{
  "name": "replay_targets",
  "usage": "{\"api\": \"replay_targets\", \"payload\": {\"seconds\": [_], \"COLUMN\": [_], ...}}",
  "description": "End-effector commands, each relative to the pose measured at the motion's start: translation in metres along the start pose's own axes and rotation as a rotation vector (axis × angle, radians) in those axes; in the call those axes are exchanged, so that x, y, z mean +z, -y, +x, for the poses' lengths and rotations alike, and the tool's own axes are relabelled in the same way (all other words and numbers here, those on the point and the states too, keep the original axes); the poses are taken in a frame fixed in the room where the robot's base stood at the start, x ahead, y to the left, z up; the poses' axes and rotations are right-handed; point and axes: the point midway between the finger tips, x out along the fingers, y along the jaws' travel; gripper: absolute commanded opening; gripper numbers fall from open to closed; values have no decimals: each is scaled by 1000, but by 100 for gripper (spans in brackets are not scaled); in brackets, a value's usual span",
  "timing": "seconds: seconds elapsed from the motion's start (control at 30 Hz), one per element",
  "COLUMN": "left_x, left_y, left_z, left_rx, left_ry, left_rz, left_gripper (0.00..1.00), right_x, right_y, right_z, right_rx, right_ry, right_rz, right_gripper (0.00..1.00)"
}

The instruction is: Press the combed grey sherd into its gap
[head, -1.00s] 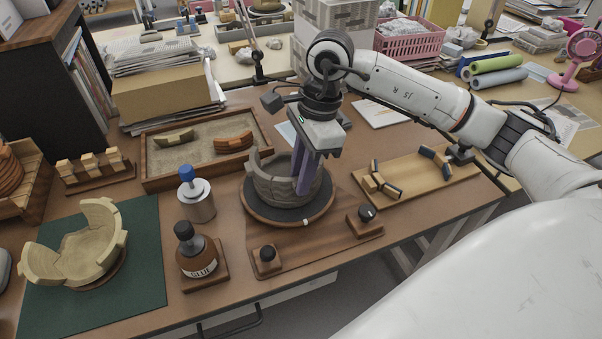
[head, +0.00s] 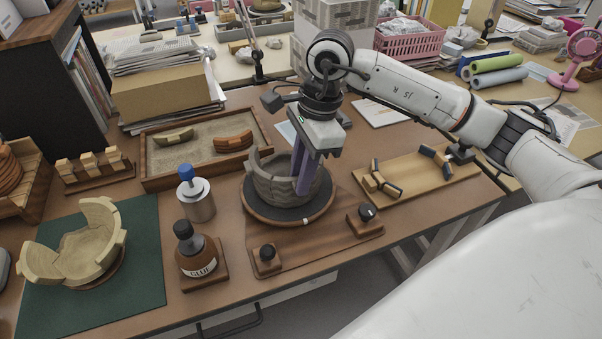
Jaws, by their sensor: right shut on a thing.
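A grey pot built of sherds (head: 268,187) stands on a dark round turntable (head: 262,214). Its wall is uneven, with a taller piece at the left. My right gripper (head: 307,180) reaches down from above at the pot's right side. Its purple fingers are shut at the pot's wall and cover part of it. The combed grey sherd is mostly hidden by the fingers, so I cannot tell how it sits against the gap's edges. My left gripper is not in view.
A sand tray (head: 180,157) holds a tan sherd (head: 174,137) and an orange sherd (head: 234,142). A glue bottle (head: 196,255) and a blue-capped jar (head: 196,197) stand left of the turntable. A tan broken pot (head: 85,250) sits on a green mat (head: 145,285). A sherd board (head: 420,180) lies right.

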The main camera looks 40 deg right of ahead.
Motion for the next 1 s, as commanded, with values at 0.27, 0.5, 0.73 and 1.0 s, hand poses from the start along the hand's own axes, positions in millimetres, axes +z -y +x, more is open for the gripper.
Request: {"api": "replay_targets", "payload": {"seconds": [0.27,0.5,0.73,1.0], "left_x": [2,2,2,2], "left_y": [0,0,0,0], "left_z": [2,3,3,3], "left_rx": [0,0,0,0], "left_ry": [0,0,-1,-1], "left_rz": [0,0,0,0], "left_gripper": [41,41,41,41], "right_x": [-1,-1,-1,-1], "right_y": [-1,-1,-2,-2], "right_z": [3,4,4,5], "right_rx": [3,4,6,8], "right_ry": [-2,-3,-3,-4], "right_rz": [0,0,0,0], "right_gripper": [3,3,3,29]}}
